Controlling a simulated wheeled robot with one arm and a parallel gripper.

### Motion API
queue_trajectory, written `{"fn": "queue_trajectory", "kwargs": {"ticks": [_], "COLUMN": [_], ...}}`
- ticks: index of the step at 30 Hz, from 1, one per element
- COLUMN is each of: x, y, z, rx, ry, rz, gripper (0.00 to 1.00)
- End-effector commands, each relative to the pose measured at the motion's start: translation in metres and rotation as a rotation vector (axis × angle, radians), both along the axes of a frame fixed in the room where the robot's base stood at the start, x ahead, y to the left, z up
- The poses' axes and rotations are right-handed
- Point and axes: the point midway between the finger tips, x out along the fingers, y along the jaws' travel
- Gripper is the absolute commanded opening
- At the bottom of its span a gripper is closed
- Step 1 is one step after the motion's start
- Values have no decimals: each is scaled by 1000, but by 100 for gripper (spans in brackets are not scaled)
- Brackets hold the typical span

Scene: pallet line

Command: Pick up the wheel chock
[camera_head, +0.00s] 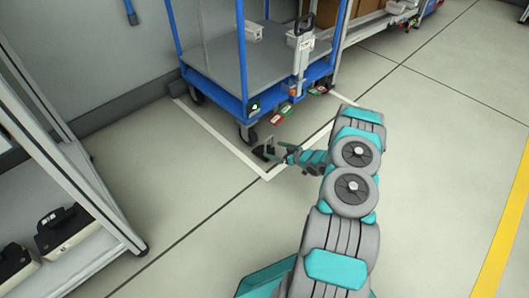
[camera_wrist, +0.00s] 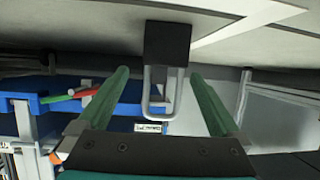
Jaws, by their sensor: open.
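The wheel chock (camera_wrist: 167,43) is a black block with a grey U-shaped handle, seen in the wrist view at the top centre. Its handle reaches down the picture between the two green fingers of my gripper (camera_wrist: 160,75). The fingers are open, with a gap visible on each side of the handle. In the head view my gripper (camera_head: 276,150) is low by the floor, beside the chock (camera_head: 264,153) near the cart's front wheel. The chock is small and partly hidden there by the fingers.
A blue cart (camera_head: 243,104) with a grey deck stands on a white-outlined floor bay. Red and green tags (camera_head: 283,111) hang at its front edge. A shelf rack (camera_head: 75,165) with black-and-white devices stands at left. The floor to the right is clear.

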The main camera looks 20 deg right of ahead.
Motion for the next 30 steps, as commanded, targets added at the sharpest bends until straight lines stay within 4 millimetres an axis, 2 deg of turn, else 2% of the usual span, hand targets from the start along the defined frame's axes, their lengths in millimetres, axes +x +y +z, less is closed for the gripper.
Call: {"fn": "queue_trajectory", "kwargs": {"ticks": [8,16,23,25,30], "x": [19,47,51,51,51], "y": [12,29,29,29,29], "z": [-12,-29,-28,-28,-28], "rx": [-2,-1,-2,-1,-1], "ry": [1,3,2,3,3], "rz": [3,2,0,0,0], "gripper": [100,100,100,96,76]}}
